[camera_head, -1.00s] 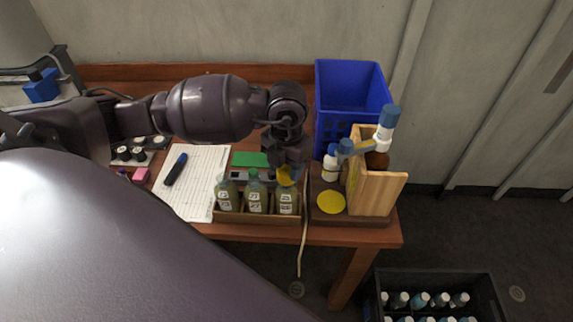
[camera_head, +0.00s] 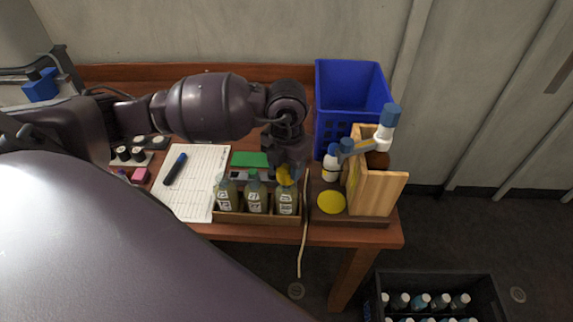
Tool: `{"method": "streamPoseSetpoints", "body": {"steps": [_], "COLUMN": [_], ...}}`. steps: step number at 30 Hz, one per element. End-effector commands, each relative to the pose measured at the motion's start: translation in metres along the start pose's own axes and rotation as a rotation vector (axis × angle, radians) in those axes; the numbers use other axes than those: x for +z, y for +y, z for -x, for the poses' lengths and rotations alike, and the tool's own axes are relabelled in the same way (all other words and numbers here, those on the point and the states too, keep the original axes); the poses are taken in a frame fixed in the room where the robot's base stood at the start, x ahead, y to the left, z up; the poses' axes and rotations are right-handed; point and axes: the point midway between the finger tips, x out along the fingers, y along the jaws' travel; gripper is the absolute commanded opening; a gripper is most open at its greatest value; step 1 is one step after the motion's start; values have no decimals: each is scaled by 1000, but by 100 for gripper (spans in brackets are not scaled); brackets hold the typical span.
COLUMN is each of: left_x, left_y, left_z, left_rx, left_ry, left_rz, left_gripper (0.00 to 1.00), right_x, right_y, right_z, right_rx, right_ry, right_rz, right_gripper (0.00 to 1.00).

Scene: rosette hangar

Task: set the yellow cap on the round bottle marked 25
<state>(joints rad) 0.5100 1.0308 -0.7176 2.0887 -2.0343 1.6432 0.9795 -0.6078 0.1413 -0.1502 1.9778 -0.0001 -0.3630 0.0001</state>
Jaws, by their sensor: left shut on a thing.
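My left gripper (camera_head: 287,168) is shut on the yellow cap (camera_head: 285,177), pointing down. The cap is at the top of the rightmost of three round bottles (camera_head: 286,202) in a wooden tray. I cannot tell whether the cap touches that bottle's neck or hangs just above it. The bottle stands upright; its label looks like a two-digit number but is too small to read surely. The middle bottle (camera_head: 254,197) has a green cap, and the left bottle (camera_head: 226,195) stands beside it. My right gripper is not in view.
The wooden tray (camera_head: 258,218) is at the table's front edge. Right of it, a wooden board (camera_head: 375,194), a white bottle (camera_head: 331,166) and a yellow disc (camera_head: 331,203) stand close. A blue basket (camera_head: 350,84) is behind. A paper sheet (camera_head: 200,175) lies left.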

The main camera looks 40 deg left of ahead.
Motion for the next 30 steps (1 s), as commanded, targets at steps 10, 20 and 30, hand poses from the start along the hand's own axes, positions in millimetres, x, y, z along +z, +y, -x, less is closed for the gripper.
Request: {"method": "streamPoseSetpoints", "body": {"steps": [10, 20, 30], "left_x": [0, 0, 0], "left_y": [0, 0, 0], "left_z": [0, -1, -5], "left_rx": [0, 0, 0], "left_ry": [0, 0, 0], "left_rz": [0, 0, 0], "left_gripper": [29, 29, 29], "right_x": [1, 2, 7], "right_y": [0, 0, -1], "right_z": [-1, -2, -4], "right_rx": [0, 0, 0], "right_ry": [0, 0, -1], "right_rz": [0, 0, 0], "right_gripper": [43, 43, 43]}}
